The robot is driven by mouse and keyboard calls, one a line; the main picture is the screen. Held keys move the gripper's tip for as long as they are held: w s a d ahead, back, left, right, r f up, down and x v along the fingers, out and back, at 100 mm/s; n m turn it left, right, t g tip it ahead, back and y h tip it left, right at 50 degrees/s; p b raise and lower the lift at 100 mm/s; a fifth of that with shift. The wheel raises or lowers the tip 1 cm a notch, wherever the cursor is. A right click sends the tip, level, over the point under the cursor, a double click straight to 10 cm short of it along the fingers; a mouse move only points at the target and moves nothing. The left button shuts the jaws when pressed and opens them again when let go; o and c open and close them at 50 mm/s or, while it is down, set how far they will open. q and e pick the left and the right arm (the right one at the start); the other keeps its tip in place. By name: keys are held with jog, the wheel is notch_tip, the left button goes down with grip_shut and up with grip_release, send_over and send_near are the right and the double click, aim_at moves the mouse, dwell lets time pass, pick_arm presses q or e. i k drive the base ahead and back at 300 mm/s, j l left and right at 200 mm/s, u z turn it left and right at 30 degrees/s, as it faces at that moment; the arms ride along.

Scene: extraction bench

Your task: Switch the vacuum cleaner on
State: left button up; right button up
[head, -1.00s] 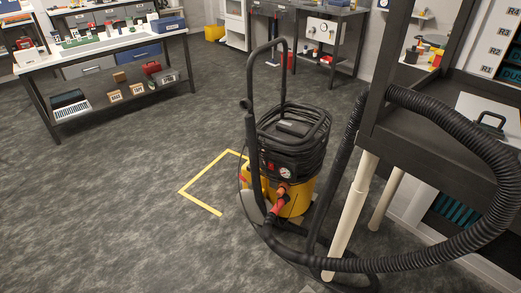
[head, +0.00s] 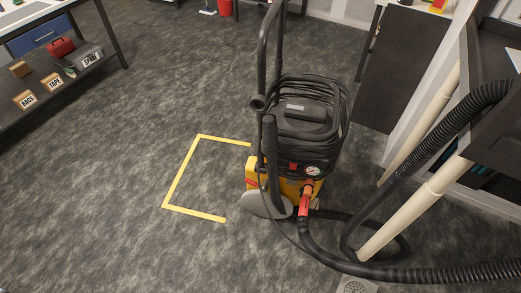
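The vacuum cleaner (head: 300,140) stands upright on the carpet near the middle of the head view. It has a black top, a yellow lower body and a tall black push handle. A small red switch (head: 293,167) sits on its front, beside a round gauge (head: 312,171). I cannot tell the switch's position. A black hose (head: 325,255) joins the front at a red and orange connector (head: 306,198) and runs off to the right. Neither of my grippers is in view.
A yellow tape outline (head: 183,172) lies on the floor left of the cleaner. A bench with a lower shelf (head: 75,84) of boxes stands at upper left. Pale pipes (head: 415,208) and a dark bench frame are at right. The floor at front left is clear.

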aim_at(292, 166)
jog(key=i+j+z, duration=0.2)
jog(key=j+z, duration=0.2)
jog(key=j, duration=0.75)
jog(key=i+j+z, duration=0.1)
jog(key=j+z, duration=0.35)
jog(key=j, duration=0.7)
